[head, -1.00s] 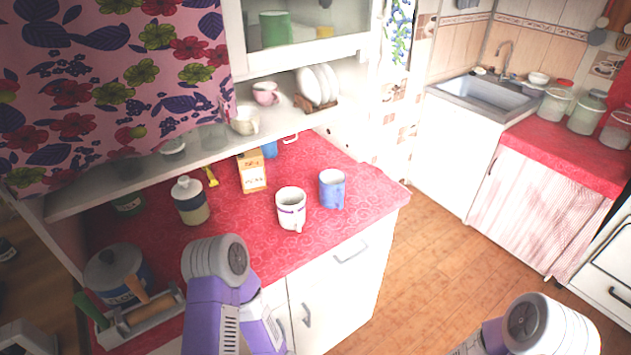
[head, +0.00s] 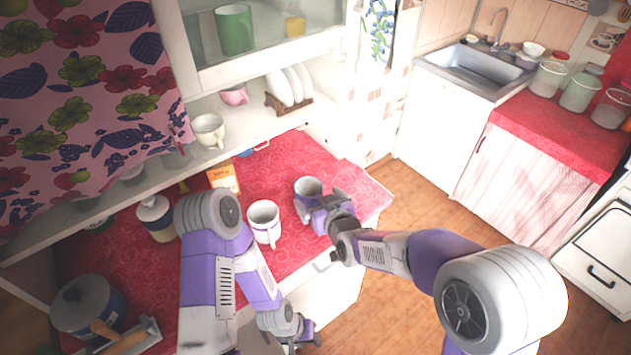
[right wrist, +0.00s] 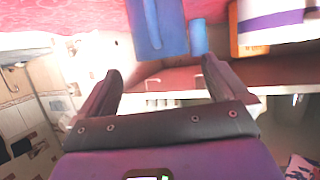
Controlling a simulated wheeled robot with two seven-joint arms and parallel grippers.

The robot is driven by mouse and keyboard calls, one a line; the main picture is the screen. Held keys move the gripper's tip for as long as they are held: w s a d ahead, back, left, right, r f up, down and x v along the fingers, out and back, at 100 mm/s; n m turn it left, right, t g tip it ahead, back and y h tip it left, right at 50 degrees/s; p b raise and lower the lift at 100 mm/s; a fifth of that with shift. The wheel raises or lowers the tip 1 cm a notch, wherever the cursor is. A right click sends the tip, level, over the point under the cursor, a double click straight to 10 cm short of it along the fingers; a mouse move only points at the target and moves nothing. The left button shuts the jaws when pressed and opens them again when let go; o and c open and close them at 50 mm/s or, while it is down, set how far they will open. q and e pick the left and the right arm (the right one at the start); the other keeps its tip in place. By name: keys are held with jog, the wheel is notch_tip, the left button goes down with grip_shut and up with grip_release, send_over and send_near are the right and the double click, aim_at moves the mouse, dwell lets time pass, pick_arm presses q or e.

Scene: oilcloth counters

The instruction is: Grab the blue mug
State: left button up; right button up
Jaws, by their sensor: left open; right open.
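The blue mug (head: 307,187) stands upright on the red counter (head: 280,165), right of a white mug with a purple band (head: 264,222). My right gripper (head: 320,210) is close in front of the blue mug, on its right side, and partly covers it. In the right wrist view my open right gripper (right wrist: 160,82) has nothing between its fingers. There the blue mug (right wrist: 165,28) is beyond the fingertips, near the top edge. I cannot tell whether they touch. My left gripper (head: 293,340) is low, in front of the counter, open and empty.
An orange box (head: 223,177), a lidded jar (head: 157,218) and a dark pot (head: 88,305) stand farther left on the counter. A shelf (head: 170,190) with cups and plates overhangs its back. The counter's right end is clear.

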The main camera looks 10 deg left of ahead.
aim_at(304, 182)
jog(key=shift+x, duration=0.8)
jog(key=shift+w+a+f, duration=0.15)
jog(key=shift+w+a, duration=0.25)
jog(key=shift+a, duration=0.1)
jog(key=x, duration=0.4)
jog(key=shift+w+a, duration=0.15)
jog(key=c, duration=1.1)
